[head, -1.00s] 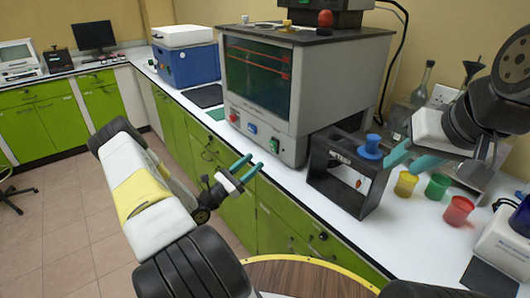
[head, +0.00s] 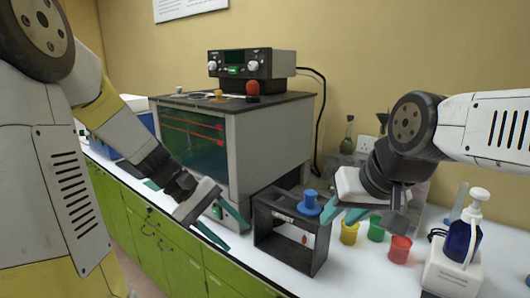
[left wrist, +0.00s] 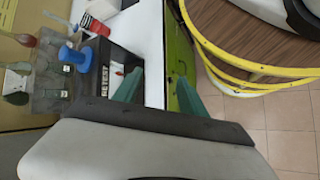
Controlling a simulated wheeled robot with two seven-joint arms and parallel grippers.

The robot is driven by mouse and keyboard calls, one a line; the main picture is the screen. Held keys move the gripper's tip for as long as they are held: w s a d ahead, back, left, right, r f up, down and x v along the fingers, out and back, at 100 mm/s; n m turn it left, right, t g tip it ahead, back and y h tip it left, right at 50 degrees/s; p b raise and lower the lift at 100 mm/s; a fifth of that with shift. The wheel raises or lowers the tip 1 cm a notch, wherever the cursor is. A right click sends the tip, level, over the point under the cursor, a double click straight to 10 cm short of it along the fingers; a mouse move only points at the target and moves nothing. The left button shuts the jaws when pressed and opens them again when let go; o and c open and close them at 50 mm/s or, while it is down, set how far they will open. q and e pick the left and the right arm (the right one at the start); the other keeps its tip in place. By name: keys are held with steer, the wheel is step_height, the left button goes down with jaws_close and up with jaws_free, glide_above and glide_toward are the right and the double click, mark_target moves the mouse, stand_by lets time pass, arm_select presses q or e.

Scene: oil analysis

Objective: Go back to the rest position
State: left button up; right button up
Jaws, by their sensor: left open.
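My left gripper (head: 238,238) reaches in from the left in front of the black open-sided frame (head: 262,228). Its teal fingers are apart with nothing between them; the left wrist view shows them open over the counter's front edge (left wrist: 155,60). My right gripper (head: 340,218) is to the right of the blue knob (head: 309,203) on the frame. Its teal fingers are apart and no held object shows. A small red item (head: 304,239) shows inside the frame. The frame also shows in the left wrist view (left wrist: 122,62), beside the fingers.
Yellow (head: 349,234), green (head: 376,229) and red (head: 399,249) cups stand right of the frame. A blue pump bottle (head: 461,240) is at the right. A large grey machine (head: 270,140) stands behind. In the left wrist view, a yellow rail (left wrist: 240,75) edges a brown round surface (left wrist: 265,35).

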arm_select(q)
steer(key=s+a+r+m+t+y, duration=0.6)
steer(key=s+r+t, duration=0.1)
steer(key=r, duration=0.2)
steer(key=shift+s+r+y, duration=0.25)
steer(key=shift+s+y, duration=0.05)
steer(key=shift+s, duration=0.05)
steer(key=shift+a, duration=0.15)
stand_by(0.4)
